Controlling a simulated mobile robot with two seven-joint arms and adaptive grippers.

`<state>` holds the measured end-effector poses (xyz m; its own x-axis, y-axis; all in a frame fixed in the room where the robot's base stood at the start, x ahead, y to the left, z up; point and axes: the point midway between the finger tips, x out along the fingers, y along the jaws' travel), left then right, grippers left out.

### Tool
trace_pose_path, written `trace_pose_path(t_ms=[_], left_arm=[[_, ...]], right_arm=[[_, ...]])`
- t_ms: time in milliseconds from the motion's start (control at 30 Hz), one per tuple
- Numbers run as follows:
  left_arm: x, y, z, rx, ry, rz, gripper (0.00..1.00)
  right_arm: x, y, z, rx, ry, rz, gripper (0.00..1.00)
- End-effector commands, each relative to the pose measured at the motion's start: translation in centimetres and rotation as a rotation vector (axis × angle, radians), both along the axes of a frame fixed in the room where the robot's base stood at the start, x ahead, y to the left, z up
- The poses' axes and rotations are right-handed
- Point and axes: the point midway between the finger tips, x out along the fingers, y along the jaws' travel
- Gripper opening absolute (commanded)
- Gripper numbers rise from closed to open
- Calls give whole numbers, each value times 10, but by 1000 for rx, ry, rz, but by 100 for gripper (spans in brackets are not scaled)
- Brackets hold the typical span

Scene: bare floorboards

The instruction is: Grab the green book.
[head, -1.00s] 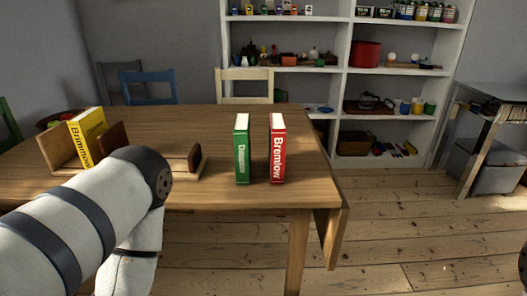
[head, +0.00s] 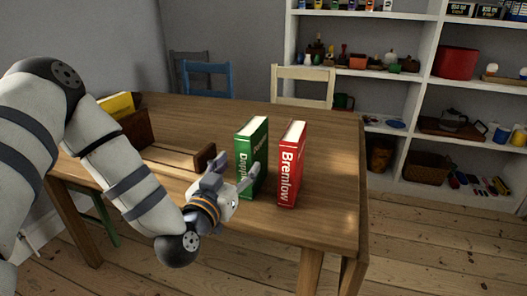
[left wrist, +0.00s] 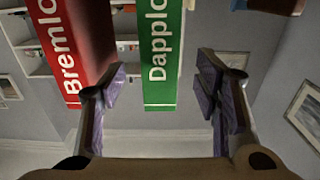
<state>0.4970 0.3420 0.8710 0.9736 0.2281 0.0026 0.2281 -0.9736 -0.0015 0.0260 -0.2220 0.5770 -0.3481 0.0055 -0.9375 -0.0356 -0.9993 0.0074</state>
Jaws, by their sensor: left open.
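The green book (head: 252,150) stands upright on the table, its spine facing my left gripper. My left gripper (head: 236,173) is open and empty in front of the spine, one finger overlapping the book's lower right side in the head view. In the left wrist view the green book (left wrist: 162,55) lies between the two spread fingers (left wrist: 160,92), with space on both sides. Contact cannot be told. The red book (head: 291,165) stands just right of the green one in the head view. In the left wrist view the red book (left wrist: 78,45) is behind the left finger. My right gripper is out of view.
The wooden table (head: 330,190) carries a wooden book holder (head: 205,157) to the left, with a yellow book (head: 117,105) at its far end. Chairs, including a cream one (head: 302,88), stand behind. The table is clear behind and right of the books.

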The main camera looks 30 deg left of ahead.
Motion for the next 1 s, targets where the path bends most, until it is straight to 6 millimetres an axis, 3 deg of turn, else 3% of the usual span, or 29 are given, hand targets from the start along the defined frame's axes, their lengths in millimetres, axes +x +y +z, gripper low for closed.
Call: trace_pose_path(t_ms=[200,533,833,1000], left_arm=[[45,11,-3,0,3,1,57],[97,24,-7,-2,8,-1,57],[107,25,-4,-2,6,-3,57],[107,25,-4,-2,6,-3,18]], right_arm=[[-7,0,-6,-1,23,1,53],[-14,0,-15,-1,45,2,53],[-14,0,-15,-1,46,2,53],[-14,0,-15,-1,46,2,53]])
